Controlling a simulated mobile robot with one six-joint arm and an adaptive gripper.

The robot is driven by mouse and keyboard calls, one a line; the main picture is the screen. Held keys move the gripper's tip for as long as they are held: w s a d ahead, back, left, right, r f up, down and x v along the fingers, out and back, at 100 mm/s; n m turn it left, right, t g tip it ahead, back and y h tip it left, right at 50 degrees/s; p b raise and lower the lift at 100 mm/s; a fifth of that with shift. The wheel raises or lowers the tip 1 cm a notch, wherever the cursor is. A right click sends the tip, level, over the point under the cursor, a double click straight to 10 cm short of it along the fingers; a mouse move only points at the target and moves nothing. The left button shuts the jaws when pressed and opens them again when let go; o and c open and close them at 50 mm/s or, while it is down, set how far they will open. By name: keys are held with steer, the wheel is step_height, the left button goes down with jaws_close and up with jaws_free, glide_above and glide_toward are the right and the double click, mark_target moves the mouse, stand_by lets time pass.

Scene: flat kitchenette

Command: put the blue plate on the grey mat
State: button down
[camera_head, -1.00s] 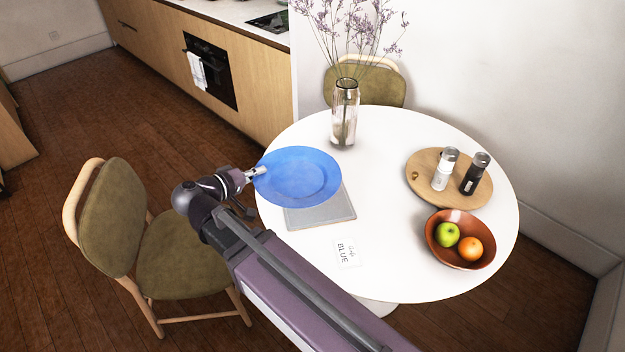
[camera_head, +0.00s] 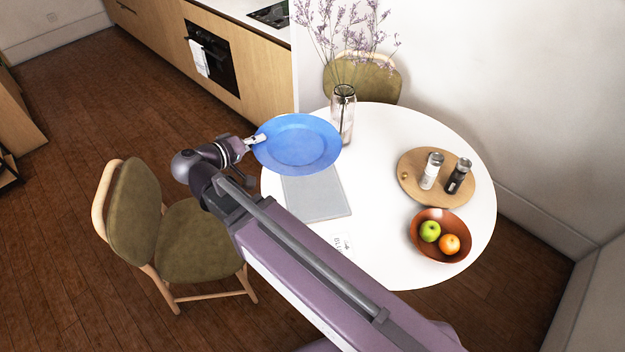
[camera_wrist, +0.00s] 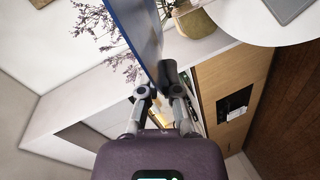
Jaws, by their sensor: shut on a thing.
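The blue plate (camera_head: 298,144) is held by its left rim in my gripper (camera_head: 256,140), which is shut on it. In the head view the plate appears above and beyond the grey mat (camera_head: 316,194), covering the mat's far edge. The mat lies flat on the white round table and is otherwise bare. In the wrist view the plate (camera_wrist: 136,32) shows nearly edge-on, running up from the fingertips of my gripper (camera_wrist: 158,86). A corner of the mat (camera_wrist: 287,8) shows at the top right there.
A glass vase (camera_head: 343,112) with dried flowers stands close to the plate's right edge. A wooden board (camera_head: 408,187) with two shakers and a brown bowl (camera_head: 420,247) of fruit are on the right. A chair (camera_head: 150,215) stands left.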

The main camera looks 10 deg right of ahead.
step_height(320, 180, up, 9)
steer(key=p, duration=0.7)
steer(key=shift+p, duration=0.4)
steer(key=shift+d, duration=0.15)
